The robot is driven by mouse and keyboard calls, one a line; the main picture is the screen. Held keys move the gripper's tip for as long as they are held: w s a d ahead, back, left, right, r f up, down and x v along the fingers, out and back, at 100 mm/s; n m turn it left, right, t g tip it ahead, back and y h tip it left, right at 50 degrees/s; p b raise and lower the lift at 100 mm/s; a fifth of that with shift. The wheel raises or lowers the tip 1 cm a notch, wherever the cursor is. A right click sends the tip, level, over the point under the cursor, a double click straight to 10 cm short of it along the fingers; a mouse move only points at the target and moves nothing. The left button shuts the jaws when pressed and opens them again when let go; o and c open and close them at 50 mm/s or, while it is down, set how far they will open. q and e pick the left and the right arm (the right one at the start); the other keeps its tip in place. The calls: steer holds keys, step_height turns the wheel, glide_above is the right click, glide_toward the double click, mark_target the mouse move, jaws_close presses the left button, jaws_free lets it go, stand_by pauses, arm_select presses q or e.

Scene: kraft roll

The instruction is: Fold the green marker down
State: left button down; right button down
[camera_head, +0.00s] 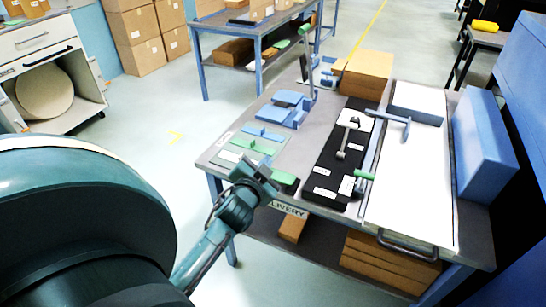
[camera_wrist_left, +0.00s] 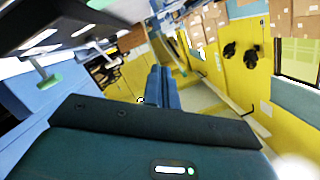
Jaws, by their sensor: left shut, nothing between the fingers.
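A green marker piece (camera_head: 244,144) stands on a small plate at the left side of the grey table, with a blue piece of the same kind behind it. A second green strip (camera_head: 230,157) lies just in front; I cannot tell for sure which one is the marker. My left gripper (camera_head: 262,176) is shut and empty, at the table's front left corner, nearer the camera than these pieces. It partly hides a dark block with a green top (camera_head: 284,180). In the left wrist view a green-ended part (camera_wrist_left: 46,84) shows at the upper left. My right gripper is not in view.
A black tray (camera_head: 325,180) with a lever and a green handle (camera_head: 364,175) lies right of the gripper. A white sheet (camera_head: 420,160) and a blue box (camera_head: 482,145) are farther right. Cardboard (camera_head: 365,72) sits at the back. The floor at left is mostly open.

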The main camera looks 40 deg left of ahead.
arm_select(q)
steer(key=v, duration=0.3)
steer(key=shift+s+a+r, duration=0.1)
steer(key=shift+s+r, duration=0.1)
steer(key=shift+s, duration=0.25)
steer(key=s+d+f+g+h, duration=0.2)
steer(key=s+d+f+h, duration=0.2)
steer(key=d, duration=0.6)
steer(key=s+d+f+g+h, duration=0.2)
steer(key=s+d+f+h, duration=0.3)
steer(key=s+d+f, duration=0.3)
steer(key=d+f, duration=0.3)
steer(key=shift+s+d, duration=0.2)
steer(key=shift+d, duration=0.15)
steer(key=shift+f, duration=0.1)
